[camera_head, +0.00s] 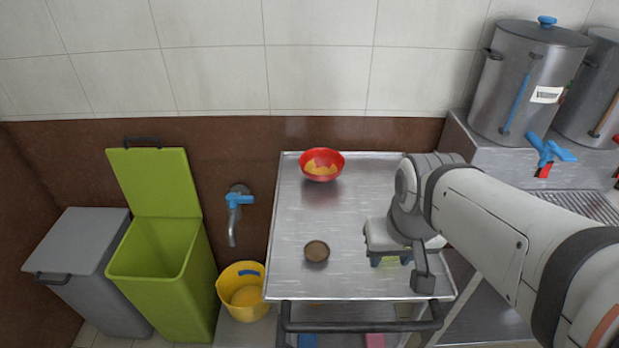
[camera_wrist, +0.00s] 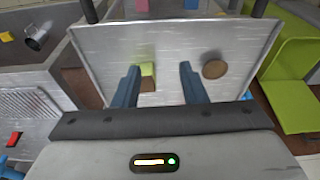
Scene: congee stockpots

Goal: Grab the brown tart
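The brown tart (camera_head: 316,251) is small and round and lies on the metal cart top (camera_head: 340,205), near its front and left of my gripper (camera_head: 390,261). The tart also shows in the wrist view (camera_wrist: 215,69), just right of the right finger.
A yellow-green item (camera_wrist: 148,69) sits beside the left finger, partly hidden. A red bowl (camera_head: 321,164) with orange contents stands at the back of the cart. A green bin (camera_head: 165,262) and yellow bucket (camera_head: 242,291) stand left. Steel stockpots (camera_head: 520,95) stand right.

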